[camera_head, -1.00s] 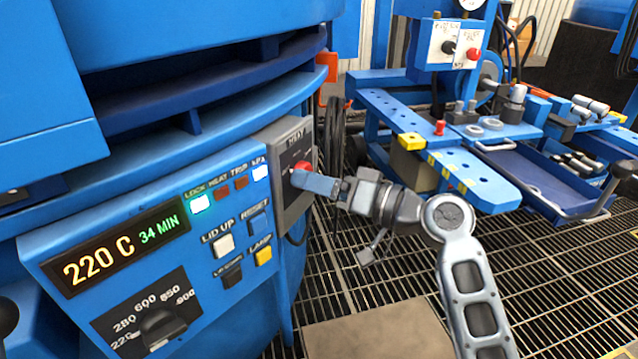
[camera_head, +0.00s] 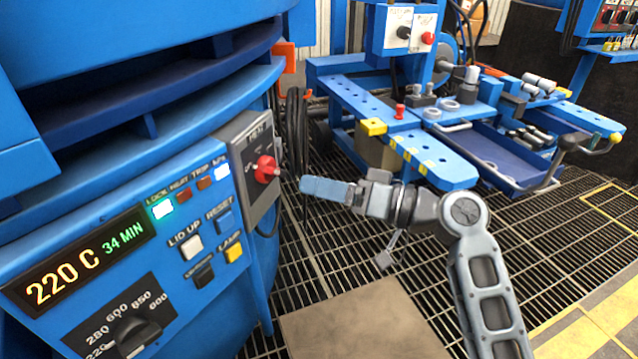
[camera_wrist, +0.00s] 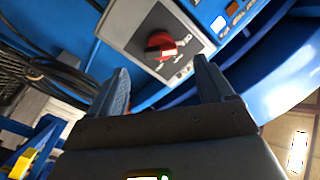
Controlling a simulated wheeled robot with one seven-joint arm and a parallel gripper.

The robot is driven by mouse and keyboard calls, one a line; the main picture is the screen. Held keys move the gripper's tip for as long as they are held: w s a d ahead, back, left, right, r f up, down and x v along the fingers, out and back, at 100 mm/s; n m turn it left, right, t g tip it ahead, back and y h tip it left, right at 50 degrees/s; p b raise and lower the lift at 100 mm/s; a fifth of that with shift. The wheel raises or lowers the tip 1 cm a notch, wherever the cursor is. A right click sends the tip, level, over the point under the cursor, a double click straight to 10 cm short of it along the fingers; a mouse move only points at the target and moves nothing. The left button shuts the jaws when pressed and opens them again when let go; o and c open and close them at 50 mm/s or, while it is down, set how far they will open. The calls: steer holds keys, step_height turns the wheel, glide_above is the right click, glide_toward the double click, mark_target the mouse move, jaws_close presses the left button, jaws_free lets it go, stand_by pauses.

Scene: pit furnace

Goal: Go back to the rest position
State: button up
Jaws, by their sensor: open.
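My gripper (camera_head: 308,186) is to the right of the blue furnace control panel, in front of the grey switch box, with a small gap to the red rotary knob (camera_head: 266,169). In the wrist view, the two blue-padded fingers of my gripper (camera_wrist: 160,85) are apart with nothing between them. The red knob (camera_wrist: 160,46) on its grey switch box (camera_wrist: 150,20) shows beyond the fingertips, apart from them. In the head view, the grey switch box (camera_head: 236,150) is fixed to the side of the blue panel.
The furnace control panel (camera_head: 150,215) shows 220 C and 34 MIN. A blue workbench (camera_head: 350,105) with tools stands behind at right. A black hose (camera_head: 296,140) hangs beside the furnace. A brown plate (camera_head: 365,325) lies on the grated floor (camera_head: 560,240), which is open at right.

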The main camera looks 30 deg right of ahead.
stand_by(0.3)
steer(key=s+a+f+m+h, duration=0.1)
steer(key=s+f+m+h, duration=0.45)
steer(key=s+f, duration=0.75)
steer(key=s+a+n+h, duration=0.1)
steer(key=s+n+h, duration=0.35)
steer(key=s, duration=1.25)
steer(key=s+a+r+n, duration=0.1)
steer(key=s+a+r, duration=0.1)
steer(key=s+r, duration=0.45)
step_height(320, 180, up, 29)
steer(key=p, duration=2.9)
steer(key=shift+s+a+r+n+h, duration=0.2)
steer(key=shift+s+n+h, duration=0.1)
steer(key=shift+s, duration=0.15)
steer(key=shift+f, duration=0.1)
steer(key=shift+c, duration=0.3)
